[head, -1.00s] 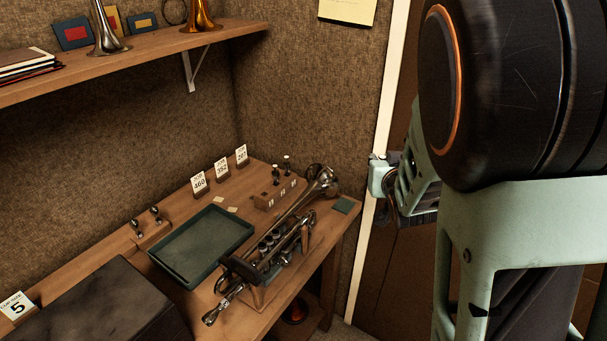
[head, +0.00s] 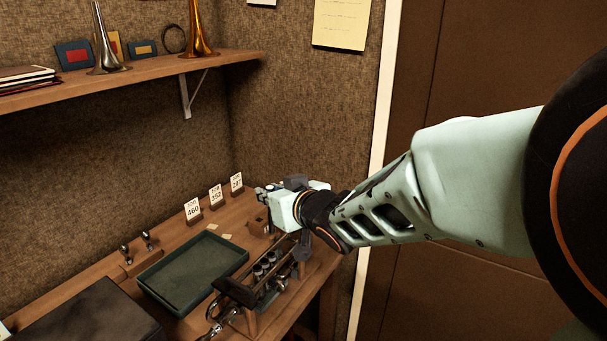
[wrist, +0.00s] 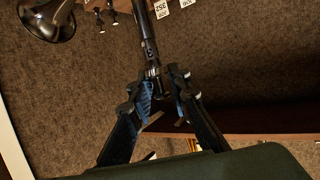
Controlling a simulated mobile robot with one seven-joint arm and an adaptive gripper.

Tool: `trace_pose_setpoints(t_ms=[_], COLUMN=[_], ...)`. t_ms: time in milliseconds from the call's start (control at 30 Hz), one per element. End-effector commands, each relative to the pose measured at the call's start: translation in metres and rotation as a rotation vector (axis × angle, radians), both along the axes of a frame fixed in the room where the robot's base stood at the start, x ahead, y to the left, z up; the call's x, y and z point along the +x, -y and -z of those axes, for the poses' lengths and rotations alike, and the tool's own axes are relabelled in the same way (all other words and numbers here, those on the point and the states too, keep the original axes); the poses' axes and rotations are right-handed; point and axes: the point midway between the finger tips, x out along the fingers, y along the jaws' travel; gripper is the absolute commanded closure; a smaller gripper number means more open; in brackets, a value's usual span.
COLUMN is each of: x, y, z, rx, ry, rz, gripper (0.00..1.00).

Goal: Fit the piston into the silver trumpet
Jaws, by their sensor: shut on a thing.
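The silver trumpet (head: 268,276) lies on a stand on the bench, with its round valve tops facing up. Its bell is hidden by my arm in the head view, but a bell (wrist: 50,18) shows at the upper left of the wrist view. My gripper (head: 268,196) is above the bench's far end, over the small wooden block (head: 259,222), apart from the trumpet. In the wrist view my gripper (wrist: 158,88) is shut on a slim dark metal piston (wrist: 147,40), which extends away from the fingertips. The gripped end is partly covered by the fingers.
A green tray (head: 193,270) lies left of the trumpet. A small rack (head: 143,257) with two upright pistons stands behind it. Numbered cards (head: 193,210) line the back. A dark case (head: 85,310) fills the near left. A shelf (head: 150,70) overhangs the bench.

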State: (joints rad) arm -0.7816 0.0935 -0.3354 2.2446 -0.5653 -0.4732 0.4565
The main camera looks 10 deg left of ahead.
Motion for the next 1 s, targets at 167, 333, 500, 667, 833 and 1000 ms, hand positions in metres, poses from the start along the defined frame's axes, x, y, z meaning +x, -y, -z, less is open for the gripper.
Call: trace_pose_setpoints(t_ms=[167, 333, 500, 667, 833, 1000], x=[-0.005, -0.005, -0.005, -0.005, -0.005, -0.005], y=[-0.008, -0.008, -0.008, -0.007, -0.007, -0.006], z=[-0.004, -0.004, -0.003, -0.003, 0.01, 0.027], rx=[-0.002, -0.002, -0.001, -0.001, -0.006, -0.005], ry=[0.003, 0.003, 0.004, 0.007, 0.007, 0.007], rz=[-0.019, -0.018, -0.016, -0.005, -0.001, 0.0], gripper=[1.0, 1.0, 1.0, 1.0, 1.0, 1.0])
